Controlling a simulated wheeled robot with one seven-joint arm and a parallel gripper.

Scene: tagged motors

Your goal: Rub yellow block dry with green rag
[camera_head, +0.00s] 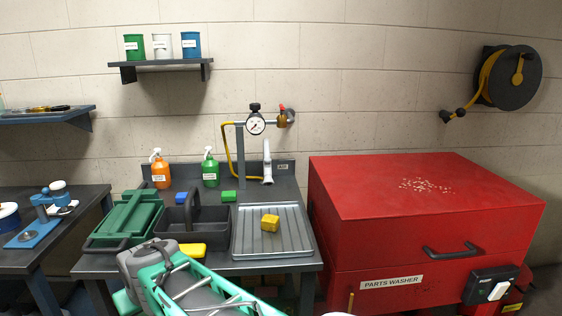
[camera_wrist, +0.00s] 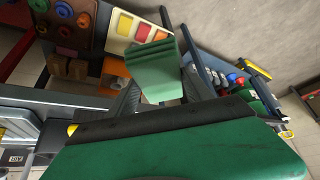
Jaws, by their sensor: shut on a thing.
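The yellow block (camera_head: 270,222) sits on the grey ribbed tray (camera_head: 293,246) on the bench, clear of my gripper. In the wrist view my gripper (camera_wrist: 160,88) is shut on the green rag (camera_wrist: 153,66), a folded-looking piece held between the two dark fingers. In the head view my arm crosses the lower left in front of the bench; the fingertips cannot be made out there. The block is not seen in the wrist view.
A dark caddy (camera_head: 180,221), a green toolbox (camera_head: 126,217) and a flat yellow piece (camera_head: 192,250) are left of the tray. Orange (camera_head: 160,170) and green (camera_head: 210,169) spray bottles stand behind. A red parts washer (camera_head: 420,220) stands close on the right.

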